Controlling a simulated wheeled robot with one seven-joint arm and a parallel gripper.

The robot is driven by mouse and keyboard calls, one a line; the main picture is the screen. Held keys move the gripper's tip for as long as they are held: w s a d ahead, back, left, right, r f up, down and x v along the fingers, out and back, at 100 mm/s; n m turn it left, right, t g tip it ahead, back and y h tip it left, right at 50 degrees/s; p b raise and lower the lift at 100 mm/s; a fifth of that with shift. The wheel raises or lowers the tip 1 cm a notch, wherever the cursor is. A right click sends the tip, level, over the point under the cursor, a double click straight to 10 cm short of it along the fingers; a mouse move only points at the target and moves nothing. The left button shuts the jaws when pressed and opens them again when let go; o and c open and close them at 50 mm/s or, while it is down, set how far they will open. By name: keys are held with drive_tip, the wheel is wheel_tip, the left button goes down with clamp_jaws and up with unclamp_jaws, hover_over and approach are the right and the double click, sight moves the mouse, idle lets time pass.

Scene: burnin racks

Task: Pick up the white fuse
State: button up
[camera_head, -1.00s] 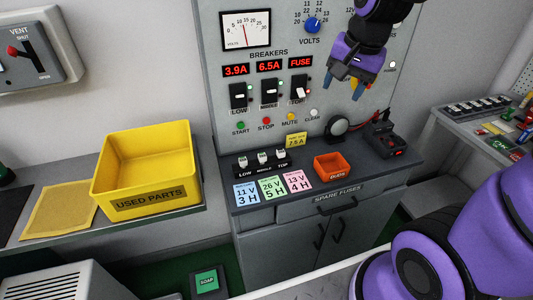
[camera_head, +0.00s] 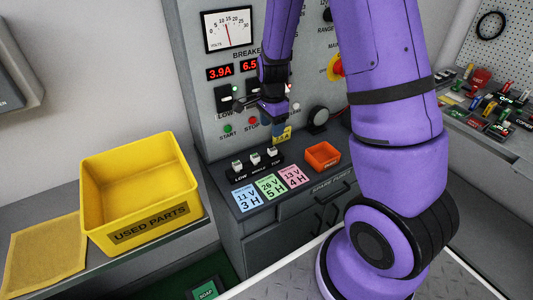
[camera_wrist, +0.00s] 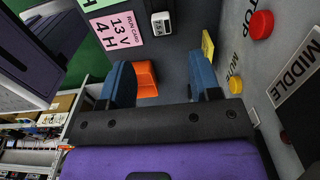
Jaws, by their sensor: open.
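Small white fuses stand in a black holder on the bench in the head view, marked LOW (camera_head: 237,167), MIDDLE (camera_head: 255,160) and TOP (camera_head: 272,153). One white block with a dark-lettered label (camera_wrist: 161,25) shows at the top of the wrist view; it looks like one of these fuses. My gripper (camera_head: 275,112) is above and behind the holder, in front of the breaker panel. In the wrist view its two blue fingertips (camera_wrist: 161,76) are apart with nothing between them. The white block is beyond the fingers, not touching them.
An orange box (camera_head: 323,157) stands right of the holder. Coloured run cards (camera_head: 270,187) lie in front, and a yellow fuse card (camera_head: 282,134) is behind. The panel (camera_head: 215,65) is close behind my gripper. A yellow used-parts bin (camera_head: 110,225) is at left.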

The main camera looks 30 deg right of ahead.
sight(272, 149)
wheel_tip(272, 149, down, 5)
drive_tip(key=shift+f, duration=0.2)
drive_tip(key=shift+w+d+f, duration=0.1)
drive_tip(key=shift+f, duration=1.2)
drive_tip(key=shift+d+f, duration=0.1)
drive_tip(key=shift+f, duration=1.15)
drive_tip(key=c, duration=0.9)
